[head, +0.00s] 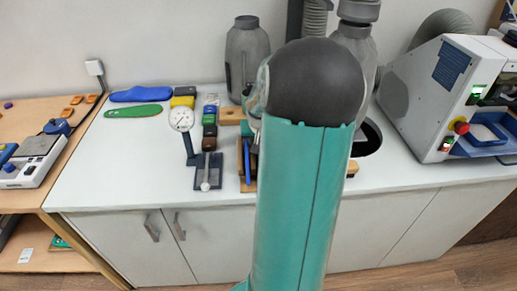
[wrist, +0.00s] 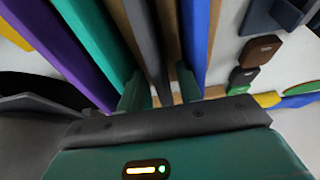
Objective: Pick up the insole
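A blue insole (head: 141,94) and a green insole (head: 133,111) lie flat on the white counter at the left in the head view. Blue and green shapes at the lower right edge of the wrist view look like these insoles. In the wrist view my gripper (wrist: 162,90) has its two teal fingers apart, over a row of upright coloured slabs. A dark grey slab (wrist: 146,45) runs toward the gap between the fingers; I cannot tell whether they touch it. In the head view my arm hides the gripper.
A dial gauge (head: 181,120) stands right of the insoles, beside a row of small coloured blocks (head: 210,115). A wooden rack (head: 246,184) is partly behind my arm. A white machine (head: 440,95) stands at right. A wooden bench with a scale (head: 38,147) is at left.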

